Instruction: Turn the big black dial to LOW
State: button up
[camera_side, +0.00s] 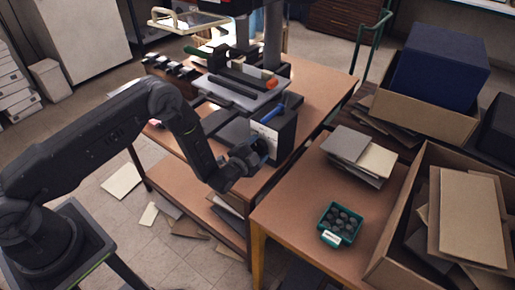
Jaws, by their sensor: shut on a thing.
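My gripper (258,153) is at the front of a dark control box with a pale front panel (268,136), near the edge of the brown bench. It is shut at the panel's lower part, where a dark round shape shows that fits the big black dial. The gripper covers most of the dial, so its pointer and the LOW mark cannot be read. A blue handle (273,111) lies on top of the box.
A machine with a grey plate (240,92) stands behind the box. At right, a second table (290,215) holds a green bin (341,224), flat boards (358,155) and open cartons (440,215). Loose boards lie on the floor and lower shelf.

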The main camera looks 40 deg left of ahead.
jog(key=shift+n, duration=1.6)
jog(key=o, duration=0.9)
jog(key=shift+o, duration=0.2)
jog(key=s, duration=1.3)
jog(key=shift+s, duration=0.4)
